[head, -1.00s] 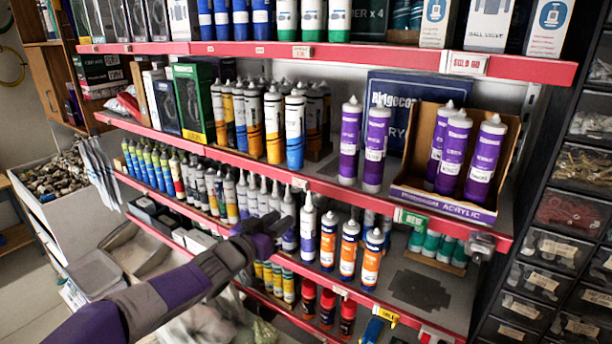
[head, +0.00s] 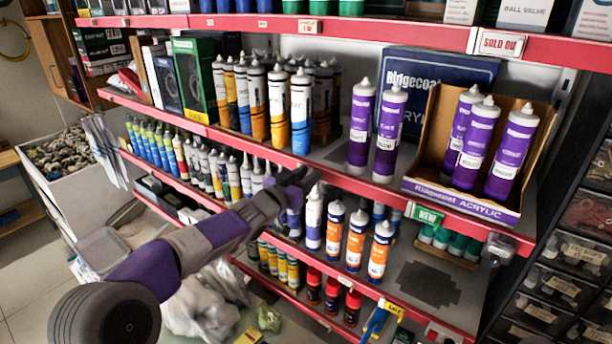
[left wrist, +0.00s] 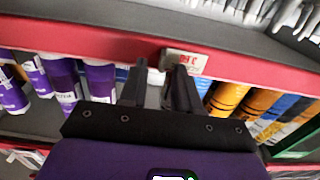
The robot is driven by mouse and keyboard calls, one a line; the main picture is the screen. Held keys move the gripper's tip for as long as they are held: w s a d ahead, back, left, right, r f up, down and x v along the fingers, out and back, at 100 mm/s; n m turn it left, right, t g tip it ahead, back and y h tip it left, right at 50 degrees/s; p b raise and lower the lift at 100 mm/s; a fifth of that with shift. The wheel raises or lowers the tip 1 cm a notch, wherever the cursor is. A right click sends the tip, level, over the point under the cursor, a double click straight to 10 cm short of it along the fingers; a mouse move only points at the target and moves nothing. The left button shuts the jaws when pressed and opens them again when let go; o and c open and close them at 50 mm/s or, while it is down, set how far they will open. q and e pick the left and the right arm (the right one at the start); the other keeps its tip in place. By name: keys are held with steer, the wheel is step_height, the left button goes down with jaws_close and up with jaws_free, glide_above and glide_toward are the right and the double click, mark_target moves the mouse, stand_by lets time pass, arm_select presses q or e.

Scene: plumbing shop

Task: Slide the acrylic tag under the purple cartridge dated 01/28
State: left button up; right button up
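Two purple cartridges (head: 361,126) (head: 391,134) stand upright on the middle shelf. Three more (head: 479,144) stand in the open box (head: 460,206) marked Ridgecoat ACRYLIC. Their date print is too small to read. My left gripper (head: 302,178) is at the middle shelf's red front rail, left of the two loose purple cartridges. Purple cartridges (left wrist: 98,80) show at that view's left. My right gripper is not in view.
Yellow-orange and blue cartridges (head: 278,108) stand left of the purple ones. A green NEW tag (head: 427,216), a grey clip-like fitting (head: 497,245) and a SOLD OUT tag (head: 502,44) are on the rails. Orange-white cartridges (head: 356,240) stand on the shelf below.

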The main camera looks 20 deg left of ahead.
arm_select(q)
steer(key=shift+w+f, duration=0.1)
steer(key=shift+w, duration=0.05)
jaws_close()
stand_by(1.3)
